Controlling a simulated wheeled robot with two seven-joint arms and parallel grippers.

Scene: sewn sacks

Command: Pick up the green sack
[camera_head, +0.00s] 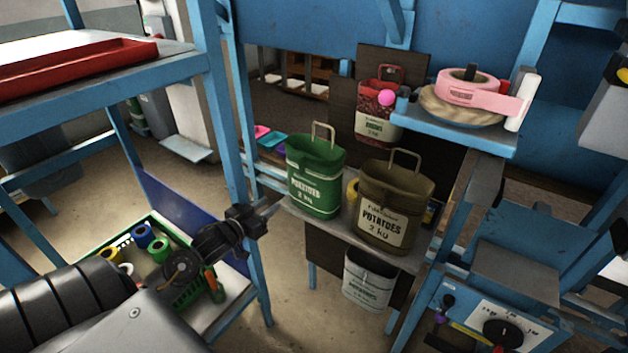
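The green sack (315,178) stands upright on a small grey shelf (346,222) in the middle of the camera_head view. It has a white printed label and a pale wire handle that stands up from its open top. My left gripper (264,216) is to the left of the green sack and a little lower in the picture, near the shelf's left end. It looks empty and apart from the sack, but the gap between its fingers is too small to make out. My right gripper is not in view.
A brown potato sack (393,208) stands close to the green sack's right. A red sack (378,122) hangs behind, and a white sack (369,279) hangs below the shelf. A blue post (232,130) rises left of the green sack. A green crate (150,222) holds coloured spools.

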